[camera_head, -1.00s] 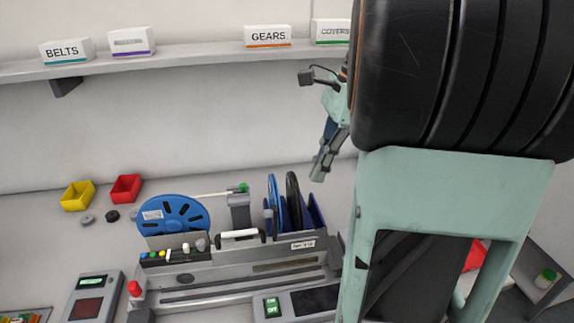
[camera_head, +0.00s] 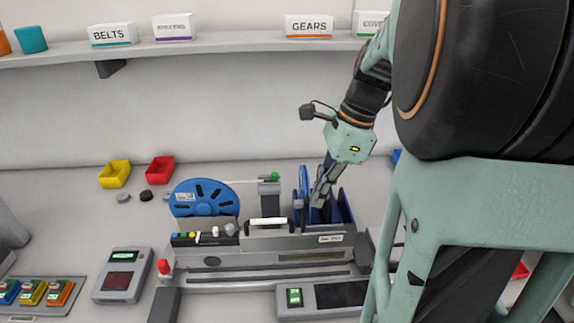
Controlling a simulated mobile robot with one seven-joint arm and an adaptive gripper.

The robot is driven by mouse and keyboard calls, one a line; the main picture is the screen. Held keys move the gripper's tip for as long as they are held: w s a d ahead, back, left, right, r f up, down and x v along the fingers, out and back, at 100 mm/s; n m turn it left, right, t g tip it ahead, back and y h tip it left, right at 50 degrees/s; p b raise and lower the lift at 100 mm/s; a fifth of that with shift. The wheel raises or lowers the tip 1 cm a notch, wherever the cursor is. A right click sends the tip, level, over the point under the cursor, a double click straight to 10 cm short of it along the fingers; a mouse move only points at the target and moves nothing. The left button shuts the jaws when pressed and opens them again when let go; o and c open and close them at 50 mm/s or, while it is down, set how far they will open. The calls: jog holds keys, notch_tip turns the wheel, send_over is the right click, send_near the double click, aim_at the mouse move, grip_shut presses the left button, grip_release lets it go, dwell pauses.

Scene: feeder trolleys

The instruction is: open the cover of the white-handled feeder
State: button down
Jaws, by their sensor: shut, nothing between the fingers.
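The feeder (camera_head: 265,243) stands on the bench, a grey unit with a blue slotted reel (camera_head: 203,198) at its left. Its white handle (camera_head: 267,221) lies level on black end mounts along the top front edge. My gripper (camera_head: 318,203) points down to the right of the handle, in front of the blue bin (camera_head: 345,206) and the upright blue disc (camera_head: 304,184). Its fingers look closed together and hold nothing. It is apart from the white handle. Whether it touches the disc or the bin is hard to tell. The black disc behind is mostly hidden by the fingers.
A red knob (camera_head: 163,267) stands at the feeder's left end. A panel with a green switch (camera_head: 294,297) sits in front. Yellow (camera_head: 115,174) and red (camera_head: 160,170) bins stand behind left. A shelf (camera_head: 235,46) with labelled boxes runs above. My arm hides the right side.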

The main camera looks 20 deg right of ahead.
jog(key=a+p, duration=0.1)
jog(key=w+a+h+p, duration=0.1)
jog(key=p, duration=0.1)
jog(key=shift+a+r+g, duration=0.2)
jog(key=shift+a+g, duration=0.1)
jog(key=shift+s+d, duration=0.1)
dwell(0.4)
